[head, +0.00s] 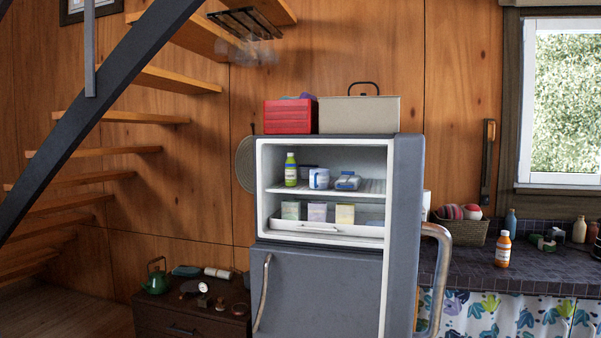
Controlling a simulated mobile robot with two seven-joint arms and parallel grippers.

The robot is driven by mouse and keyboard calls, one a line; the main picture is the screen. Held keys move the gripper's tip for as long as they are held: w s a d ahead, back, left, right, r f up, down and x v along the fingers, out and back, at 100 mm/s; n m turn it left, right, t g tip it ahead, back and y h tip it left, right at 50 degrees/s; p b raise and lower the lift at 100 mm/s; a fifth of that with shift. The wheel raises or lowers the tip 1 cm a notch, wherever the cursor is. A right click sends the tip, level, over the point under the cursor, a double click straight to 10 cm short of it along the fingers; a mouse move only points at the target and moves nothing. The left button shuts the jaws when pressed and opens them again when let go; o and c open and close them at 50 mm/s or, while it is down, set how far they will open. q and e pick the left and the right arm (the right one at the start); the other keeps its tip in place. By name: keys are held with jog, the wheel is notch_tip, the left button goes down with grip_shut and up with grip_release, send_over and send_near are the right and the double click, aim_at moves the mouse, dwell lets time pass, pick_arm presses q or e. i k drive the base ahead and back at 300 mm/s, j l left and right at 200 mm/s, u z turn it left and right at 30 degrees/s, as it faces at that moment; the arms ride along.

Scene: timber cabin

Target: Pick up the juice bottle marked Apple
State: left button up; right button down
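An orange bottle (503,250) with a white cap and label stands upright on the dark tiled counter at the right. The writing on both labels is too small to read, so I cannot tell which says Apple. Neither of my grippers shows in the head view.
The grey fridge (320,285) has its upper door swung open to the right. A basket (461,230) and smaller bottles stand on the counter (480,274). A staircase rises at left.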

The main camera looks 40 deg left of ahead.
aim_at(290, 164)
jog(key=i+j, duration=0.1)
jog(key=j, duration=0.3)
jog(key=i+j+z, duration=0.1)
jog(key=j, duration=0.35)
jog(key=i+j, duration=0.15)
jog(key=j, duration=0.25)
jog(key=i+j, duration=0.1)
jog(key=j, duration=0.35)
jog(key=i+j+z, duration=0.1)
jog(key=j, duration=0.3)
